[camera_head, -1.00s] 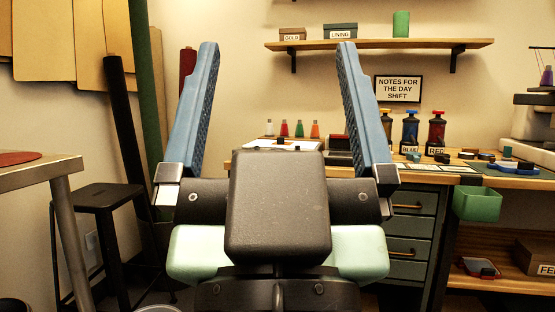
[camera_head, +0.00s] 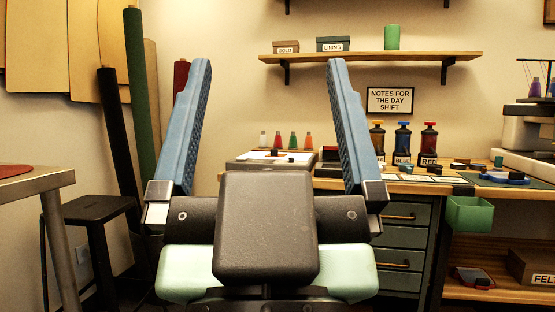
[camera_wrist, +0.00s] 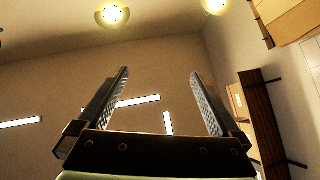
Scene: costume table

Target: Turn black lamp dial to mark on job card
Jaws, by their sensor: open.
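My gripper (camera_head: 265,130) is open and empty, its two blue fingers pointing up and wide apart in front of the head camera. It also shows in the wrist view (camera_wrist: 160,105), against the wall and ceiling lights. The work table (camera_head: 525,192) stands beyond it at the right. I cannot make out a black lamp dial. A white sheet (camera_head: 272,156) lies on a grey box-like stand between the fingers, but I cannot tell whether it is the job card. Pale cards (camera_head: 420,179) lie along the table's front edge, too small to read.
Bottles labelled BLUE (camera_head: 402,146) and RED (camera_head: 429,146) stand on the table, with several coloured spools (camera_head: 293,141) left of them. A green bin (camera_head: 468,213) hangs at the front. A black stool (camera_head: 100,208) and a metal-legged table (camera_head: 45,180) stand left.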

